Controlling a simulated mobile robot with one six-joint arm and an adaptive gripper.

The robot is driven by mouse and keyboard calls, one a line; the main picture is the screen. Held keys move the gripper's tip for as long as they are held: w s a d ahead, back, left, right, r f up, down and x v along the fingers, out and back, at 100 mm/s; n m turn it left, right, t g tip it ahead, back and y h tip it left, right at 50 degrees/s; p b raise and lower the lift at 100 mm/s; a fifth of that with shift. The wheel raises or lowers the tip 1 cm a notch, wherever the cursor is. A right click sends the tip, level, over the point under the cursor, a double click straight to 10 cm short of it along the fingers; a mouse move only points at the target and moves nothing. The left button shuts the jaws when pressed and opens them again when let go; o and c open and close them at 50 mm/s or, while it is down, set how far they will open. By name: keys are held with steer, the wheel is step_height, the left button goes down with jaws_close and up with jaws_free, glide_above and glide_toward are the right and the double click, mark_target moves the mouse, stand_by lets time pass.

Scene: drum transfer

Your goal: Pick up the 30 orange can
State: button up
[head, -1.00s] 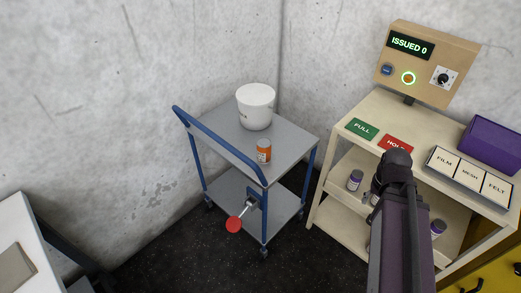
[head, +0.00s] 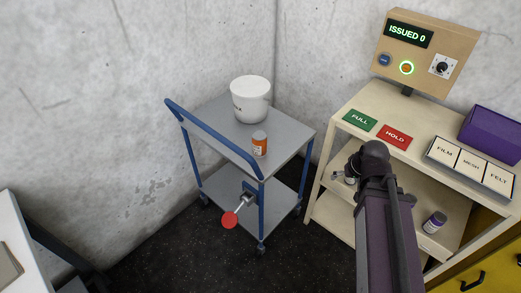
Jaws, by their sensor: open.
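The orange can (head: 260,146), with a grey lid and a pale label band, stands upright on the top of the grey cart (head: 287,140), in front of a white bucket (head: 250,100). Its number is too small to read. My gripper (head: 340,175) shows only in small part, left of my arm's dark joint, at the beige stand's upper shelf. It is open and well to the right of the orange can. My arm hides most of it.
The beige stand (head: 345,112) carries a green FULL card (head: 360,120), a red HOLD card (head: 395,136) and a purple box (head: 492,134). A purple-and-white can (head: 434,222) sits on its shelf. The cart's blue handle (head: 212,138) runs along its left side.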

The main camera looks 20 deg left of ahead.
steer(key=w+a+f+n+t+y+b, duration=0.1)
steer(key=w+a+n+y+b, duration=0.1)
steer(key=a, duration=0.4)
steer(key=w+a+f+n+t+y+b, duration=0.1)
steer(key=a+t+b, duration=0.1)
steer(key=a, duration=0.4)
steer(key=n+t+y+b, duration=0.3)
steer(key=y+b, duration=0.2)
glide_toward(262, 142)
steer(key=shift+s+d+r, duration=0.1)
steer(key=shift+s+r, duration=0.35)
steer(key=shift+s, duration=0.2)
steer(key=shift+w+f, duration=0.1)
steer(key=shift+b+x, duration=1.7)
steer(key=shift+x, duration=2.55)
steer(key=shift+w+d, duration=0.1)
steer(key=shift+w, duration=0.05)
steer(key=shift+w+d+b+x, duration=0.1)
steer(key=shift+b+x, duration=0.45)
steer(key=shift+x, duration=0.75)
steer(key=shift+w+d+b+x, duration=0.15)
steer(key=shift+b+x, duration=0.35)
steer(key=shift+x, duration=0.75)
steer(key=shift+s+f, duration=0.1)
